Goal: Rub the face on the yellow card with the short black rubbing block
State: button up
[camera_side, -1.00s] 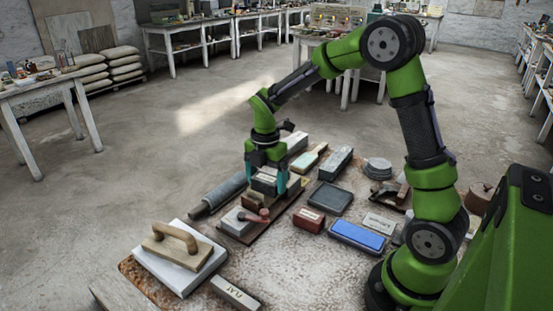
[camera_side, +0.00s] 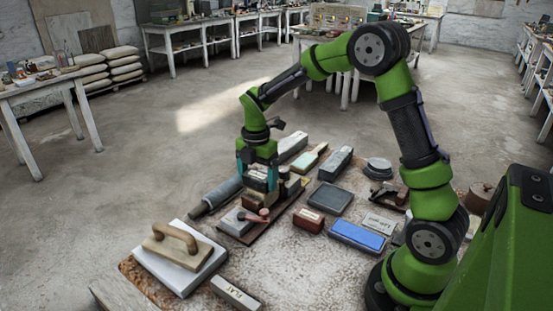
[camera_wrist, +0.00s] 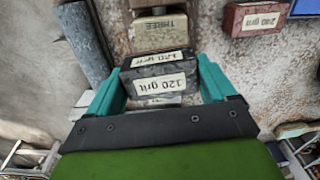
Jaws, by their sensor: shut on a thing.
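My gripper (camera_side: 257,176) is shut on a dark block with white "120 grit" labels (camera_wrist: 160,82), which sits between the teal fingers in the wrist view. In the side view it is above the wooden board (camera_side: 238,229), and whether the block touches anything below it cannot be told. A tan block marked "THREE" (camera_wrist: 160,29) lies just beyond the held block in the wrist view. I cannot make out a yellow card with certainty; the gripper and block hide part of the board.
A grey block and a red-handled tool (camera_side: 252,216) lie at the near end of the board. A red "240 grit" block (camera_wrist: 257,18), blue block (camera_side: 357,235) and dark slab (camera_side: 329,198) lie to the right. A grey cylinder (camera_side: 217,194) lies left.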

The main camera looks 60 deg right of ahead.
jog(key=shift+w+a+f, duration=0.1)
jog(key=shift+w, duration=0.15)
jog(key=shift+s, duration=1.4)
jog(key=shift+s+d, duration=0.25)
jog(key=shift+s, duration=0.55)
jog(key=shift+w, duration=0.1)
jog(key=shift+w+a+r, duration=0.1)
jog(key=shift+w+r, duration=0.7)
jog(key=shift+w, duration=0.25)
jog(key=shift+d, duration=1.1)
